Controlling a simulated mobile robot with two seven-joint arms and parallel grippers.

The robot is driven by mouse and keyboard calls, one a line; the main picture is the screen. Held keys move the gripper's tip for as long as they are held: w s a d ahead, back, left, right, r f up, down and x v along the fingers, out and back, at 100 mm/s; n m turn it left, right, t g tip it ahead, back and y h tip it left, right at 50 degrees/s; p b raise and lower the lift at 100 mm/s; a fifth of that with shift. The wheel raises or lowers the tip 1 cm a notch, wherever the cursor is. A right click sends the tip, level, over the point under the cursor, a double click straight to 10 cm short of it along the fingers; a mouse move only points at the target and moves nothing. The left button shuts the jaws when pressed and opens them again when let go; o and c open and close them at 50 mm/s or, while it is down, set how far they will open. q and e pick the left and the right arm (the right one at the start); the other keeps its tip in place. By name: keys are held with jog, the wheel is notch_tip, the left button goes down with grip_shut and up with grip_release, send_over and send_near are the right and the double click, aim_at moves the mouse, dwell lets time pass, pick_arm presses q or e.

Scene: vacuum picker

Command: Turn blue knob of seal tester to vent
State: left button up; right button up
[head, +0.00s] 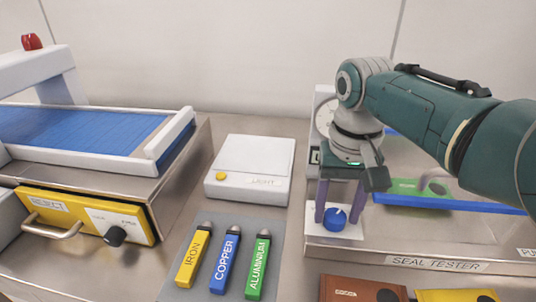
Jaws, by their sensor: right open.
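The seal tester (435,263) is a steel bench unit at the right, with its name on the front edge. Its blue knob (335,219) sits on a white plate (346,236) at the unit's front left. A pale mark shows on the knob, but the plate's lettering is too small to read. My right gripper (336,222) points down with its purple fingers apart, one on each side of the knob. I cannot tell whether the fingers touch it. The gauge (322,117) behind is partly hidden by my right arm. My left gripper is out of view.
A blue bar (450,203) and a green item (405,187) lie on the tester. Iron, copper and aluminium sticks (226,262) lie on a grey mat to its left. A white box labelled light (250,170) stands behind them.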

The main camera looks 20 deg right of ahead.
jog(key=shift+f, duration=0.2)
jog(key=shift+c, duration=0.2)
grip_shut()
